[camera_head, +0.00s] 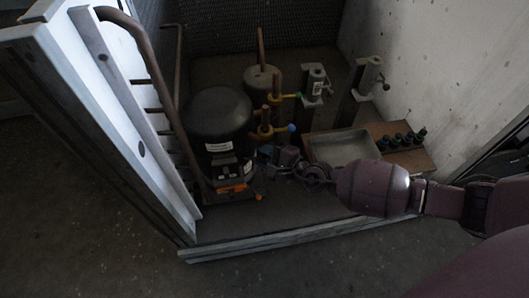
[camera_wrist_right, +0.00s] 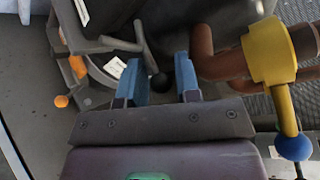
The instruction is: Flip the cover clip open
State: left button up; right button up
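The black domed housing (camera_head: 218,115) stands on the floor of the casing, and its dark lower side shows in the wrist view (camera_wrist_right: 185,15). A thin grey lever with a black ball end (camera_wrist_right: 157,84) shows between my right fingers; it may be the cover clip. An orange clip-like part (camera_head: 232,189) is low on the housing front; it also shows in the wrist view (camera_wrist_right: 78,67). My right gripper (camera_head: 283,158) is beside the housing's lower right. Its blue fingers (camera_wrist_right: 160,78) are apart, with no clear contact on the lever. My left gripper is out of view.
A yellow valve handle (camera_wrist_right: 266,50) with a blue ball end (camera_wrist_right: 294,147) is close to the right gripper on a copper pipe (camera_wrist_right: 204,50). A grey tray (camera_head: 345,147) is on a brown board to the right. A white slatted panel (camera_head: 125,110) stands at left.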

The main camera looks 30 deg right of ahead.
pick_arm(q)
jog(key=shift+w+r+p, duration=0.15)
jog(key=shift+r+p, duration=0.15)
pick_arm(e)
jog(key=shift+a+r+m+h, duration=0.15)
jog(key=shift+a+m+h, duration=0.05)
jog(key=shift+m+h, duration=0.25)
